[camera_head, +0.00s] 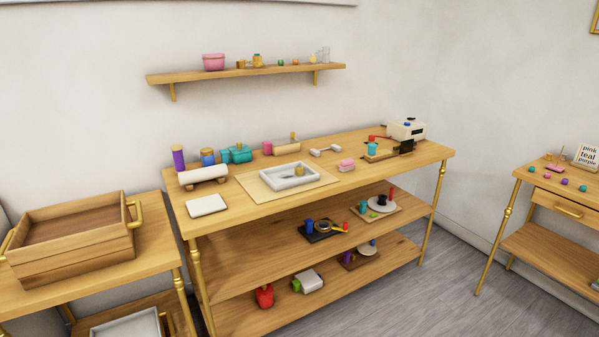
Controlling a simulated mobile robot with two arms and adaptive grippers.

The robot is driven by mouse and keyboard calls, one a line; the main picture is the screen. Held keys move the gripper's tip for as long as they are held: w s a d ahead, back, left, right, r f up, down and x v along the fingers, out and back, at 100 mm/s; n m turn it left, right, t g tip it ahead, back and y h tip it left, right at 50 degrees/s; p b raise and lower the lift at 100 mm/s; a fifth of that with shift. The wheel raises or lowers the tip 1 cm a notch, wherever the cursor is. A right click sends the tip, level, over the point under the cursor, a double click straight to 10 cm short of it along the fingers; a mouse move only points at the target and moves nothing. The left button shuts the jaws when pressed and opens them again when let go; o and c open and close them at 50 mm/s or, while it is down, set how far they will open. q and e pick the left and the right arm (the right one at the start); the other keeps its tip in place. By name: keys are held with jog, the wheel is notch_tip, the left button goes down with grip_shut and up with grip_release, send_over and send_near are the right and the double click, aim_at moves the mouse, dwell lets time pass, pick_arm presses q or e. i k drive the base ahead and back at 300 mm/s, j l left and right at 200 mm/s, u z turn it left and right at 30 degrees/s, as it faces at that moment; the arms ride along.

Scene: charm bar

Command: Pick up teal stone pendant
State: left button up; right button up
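A small teal piece (583,188) lies on the wooden side table (533,172) at the right edge of the view. It looks like a teal stone pendant, but it is too small to be sure. A purple piece (564,181) lies just to its left. Neither of my grippers is in view.
A long wooden bench (240,207) with crowded lower shelves stands in the middle. A wooden crate (65,262) sits on a table at left. A wall shelf (225,74) holds small jars. Bare grey floor (450,290) lies between the bench and side table.

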aim_at(298, 170)
jog(key=i+l, duration=0.1)
jog(key=i, duration=0.35)
jog(key=i+l, duration=0.15)
jog(key=i, duration=0.3)
jog(key=z, duration=0.05)
